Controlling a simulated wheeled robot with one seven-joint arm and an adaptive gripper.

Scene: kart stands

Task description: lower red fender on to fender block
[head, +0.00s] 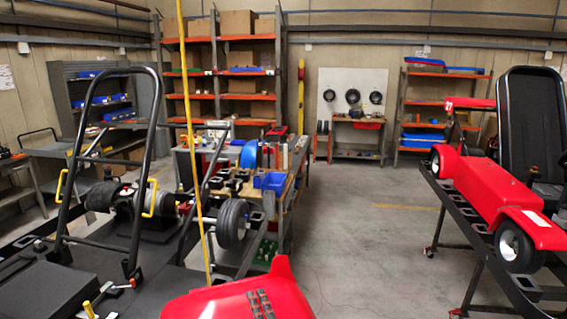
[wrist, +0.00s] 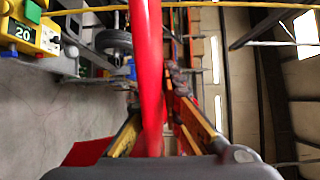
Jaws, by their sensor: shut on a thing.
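The red fender (head: 225,302) shows large at the bottom middle of the head view, cut off by the lower edge. A dark ribbed strip lies across it. In the wrist view the red fender (wrist: 149,60) is a narrow red band seen edge-on, running down between the fingers. My gripper (wrist: 156,106) is shut on it, one yellow-orange finger on each side. The fender is held up in the air. I cannot make out which part is the fender block. The fender's underside is hidden in the head view.
A black kart frame with a tall hoop (head: 156,105) and a wheel (head: 232,223) stands at left. A thin yellow line (head: 190,110) hangs before it. A cluttered workbench (head: 295,170) is behind. A red kart (head: 485,185) sits on a stand at right. Open floor (head: 375,250) lies between.

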